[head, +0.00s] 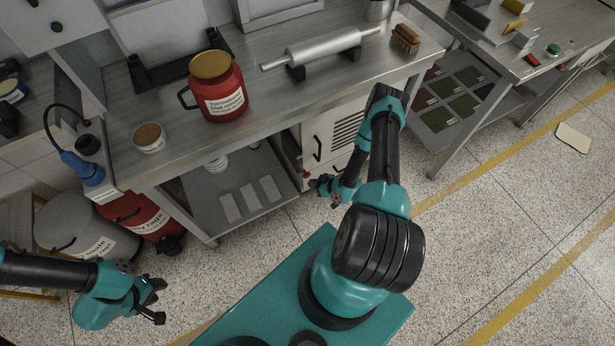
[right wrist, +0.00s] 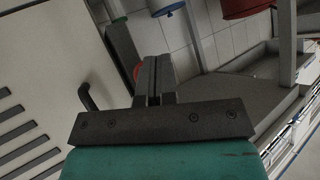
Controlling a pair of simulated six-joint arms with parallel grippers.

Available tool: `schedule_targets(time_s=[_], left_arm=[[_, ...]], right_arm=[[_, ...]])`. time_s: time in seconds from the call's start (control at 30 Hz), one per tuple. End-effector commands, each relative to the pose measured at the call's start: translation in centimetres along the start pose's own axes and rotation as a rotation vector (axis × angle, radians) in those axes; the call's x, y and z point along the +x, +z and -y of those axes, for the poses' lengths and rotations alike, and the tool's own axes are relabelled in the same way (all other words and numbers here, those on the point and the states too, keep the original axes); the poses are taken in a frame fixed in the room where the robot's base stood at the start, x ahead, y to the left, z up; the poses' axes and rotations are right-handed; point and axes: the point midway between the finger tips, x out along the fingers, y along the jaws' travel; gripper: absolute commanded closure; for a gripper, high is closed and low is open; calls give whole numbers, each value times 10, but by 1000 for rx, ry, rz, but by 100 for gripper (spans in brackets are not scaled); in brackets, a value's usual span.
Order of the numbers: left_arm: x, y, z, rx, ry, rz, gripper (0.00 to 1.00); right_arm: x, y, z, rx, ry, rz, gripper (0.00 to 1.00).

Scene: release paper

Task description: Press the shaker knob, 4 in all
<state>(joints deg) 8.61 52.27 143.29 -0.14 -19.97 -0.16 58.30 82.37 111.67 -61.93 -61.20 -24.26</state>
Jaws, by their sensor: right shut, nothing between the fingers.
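A white cabinet (head: 335,130) with dark vent slots and a black handle stands under the steel table; it may be the shaker, but I cannot tell for sure. A small red knob-like part (head: 306,174) shows at its lower left edge. In the right wrist view a red round part (right wrist: 137,72) is partly hidden behind my fingers. My right gripper (head: 323,187) is shut and empty, low in front of the cabinet; its fingers also show in the right wrist view (right wrist: 153,78). I cannot tell whether it touches the red part. My left gripper (head: 157,301) is open and empty at the lower left.
On the table (head: 270,92) stand a red jug (head: 222,98), a small tub (head: 149,138), a metal roller (head: 325,46) on black supports, and a brush (head: 406,40). A lower shelf (head: 210,200) is left of the cabinet. Drums (head: 80,230) stand on the floor at left.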

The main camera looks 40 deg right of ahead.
Motion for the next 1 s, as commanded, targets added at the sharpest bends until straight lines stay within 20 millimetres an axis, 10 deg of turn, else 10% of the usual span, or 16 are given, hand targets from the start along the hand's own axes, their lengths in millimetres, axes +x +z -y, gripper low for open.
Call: schedule_targets(time_s=[1.0], left_arm=[[0, 0, 0, 0, 0, 0, 61]], right_arm=[[6, -4, -4, 0, 0, 0, 100]])
